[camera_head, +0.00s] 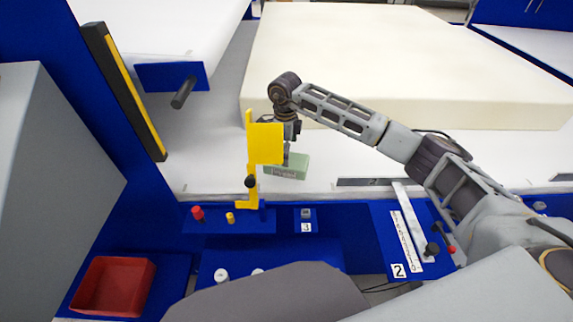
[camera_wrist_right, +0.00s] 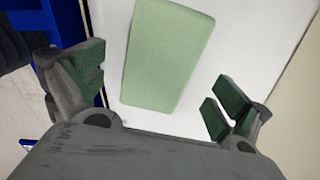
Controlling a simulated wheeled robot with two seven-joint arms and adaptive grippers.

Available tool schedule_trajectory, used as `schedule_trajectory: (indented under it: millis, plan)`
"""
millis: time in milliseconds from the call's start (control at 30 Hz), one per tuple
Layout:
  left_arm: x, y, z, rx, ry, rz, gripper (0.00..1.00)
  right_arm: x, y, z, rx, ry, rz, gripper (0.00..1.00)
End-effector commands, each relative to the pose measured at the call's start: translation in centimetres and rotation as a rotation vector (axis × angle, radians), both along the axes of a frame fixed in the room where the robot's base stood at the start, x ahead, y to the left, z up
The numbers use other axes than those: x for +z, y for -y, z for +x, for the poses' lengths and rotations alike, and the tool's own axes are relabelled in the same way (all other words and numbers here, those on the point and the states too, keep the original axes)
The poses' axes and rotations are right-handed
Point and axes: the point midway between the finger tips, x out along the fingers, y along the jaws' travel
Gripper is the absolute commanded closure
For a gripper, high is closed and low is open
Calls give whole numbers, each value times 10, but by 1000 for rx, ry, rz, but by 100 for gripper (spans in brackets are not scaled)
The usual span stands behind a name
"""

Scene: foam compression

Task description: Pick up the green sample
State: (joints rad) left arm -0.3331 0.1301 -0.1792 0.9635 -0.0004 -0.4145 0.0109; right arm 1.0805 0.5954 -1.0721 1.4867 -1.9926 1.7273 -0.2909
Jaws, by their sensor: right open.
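The green sample (camera_head: 287,167) is a light green block on the white surface, just behind the blue front panel. In the right wrist view the green sample (camera_wrist_right: 167,55) lies between the lines of the two fingers, slightly tilted and ahead of the fingertips. My right gripper (camera_wrist_right: 155,85) is open and empty, with a finger on each side. In the head view my right gripper (camera_head: 287,150) is above and at the sample, partly hidden by the yellow bracket. I cannot tell whether the fingers reach down beside it. My left gripper is not in view.
A yellow bracket (camera_head: 265,143) stands close left of the sample. A large cream foam block (camera_head: 400,60) lies behind. A red tray (camera_head: 113,287) sits at the lower left. Red and yellow knobs (camera_head: 197,213) and a panel marked 2 (camera_head: 399,270) are in front.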

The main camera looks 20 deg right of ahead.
Motion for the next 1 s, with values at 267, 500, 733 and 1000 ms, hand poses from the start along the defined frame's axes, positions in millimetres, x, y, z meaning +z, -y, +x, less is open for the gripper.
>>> schedule_trajectory:
  millis: [267,500,733,1000]
  plan:
    - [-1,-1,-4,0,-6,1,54,-28,4,-2,-1,-3,-1,0]
    - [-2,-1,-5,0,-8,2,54,-47,3,-2,0,-1,0,0]
    - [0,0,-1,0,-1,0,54,-48,4,-2,0,0,0,0]
    - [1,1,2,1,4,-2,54,-48,4,-2,0,-1,-1,1]
